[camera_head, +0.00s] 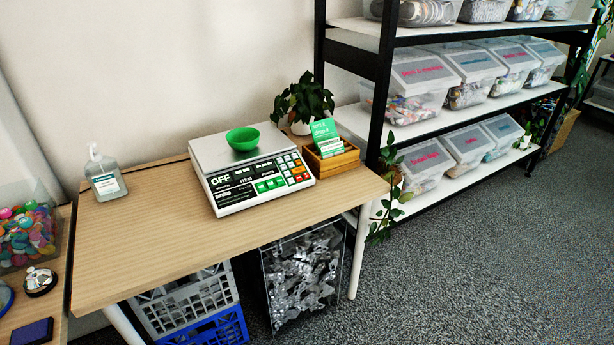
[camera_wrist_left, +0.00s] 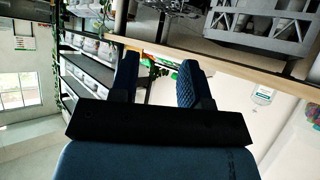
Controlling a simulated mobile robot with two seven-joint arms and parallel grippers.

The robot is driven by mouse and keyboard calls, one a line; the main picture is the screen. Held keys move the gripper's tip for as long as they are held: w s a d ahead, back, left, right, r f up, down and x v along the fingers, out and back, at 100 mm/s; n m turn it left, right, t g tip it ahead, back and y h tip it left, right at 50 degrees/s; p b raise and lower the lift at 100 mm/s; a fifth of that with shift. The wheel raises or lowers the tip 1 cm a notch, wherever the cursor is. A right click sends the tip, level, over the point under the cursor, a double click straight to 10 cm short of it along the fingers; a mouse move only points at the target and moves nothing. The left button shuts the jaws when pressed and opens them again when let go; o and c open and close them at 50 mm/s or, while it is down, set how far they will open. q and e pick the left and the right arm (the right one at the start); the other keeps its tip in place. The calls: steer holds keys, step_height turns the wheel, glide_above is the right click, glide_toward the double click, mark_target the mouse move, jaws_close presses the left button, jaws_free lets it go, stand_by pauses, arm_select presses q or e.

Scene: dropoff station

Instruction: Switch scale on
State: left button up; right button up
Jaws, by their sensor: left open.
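The scale (camera_head: 250,170) stands on the wooden table, with a metal platform on top and a sloped front panel. Its display reads "OFF" at the left. Several coloured keys (camera_head: 292,170) sit at the right of the panel, orange, red, white and green. A green bowl (camera_head: 243,139) rests on the platform. My left gripper (camera_wrist_left: 161,77) shows only in the left wrist view, its two dark blue fingers apart with nothing between them. Part of the scale seems to show small beyond the fingers. No gripper shows in the head view, and my right gripper is in neither view.
On the table (camera_head: 130,240), a sanitizer bottle (camera_head: 105,178) stands at the left, and a potted plant (camera_head: 303,103) and wooden card box (camera_head: 331,158) at the right. Crates (camera_head: 190,303) sit below. A shelf with clear bins (camera_head: 420,75) stands right. The table's front left is clear.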

arm_select(q)
steer(key=shift+c, duration=0.4)
jaws_close()
stand_by(1.3)
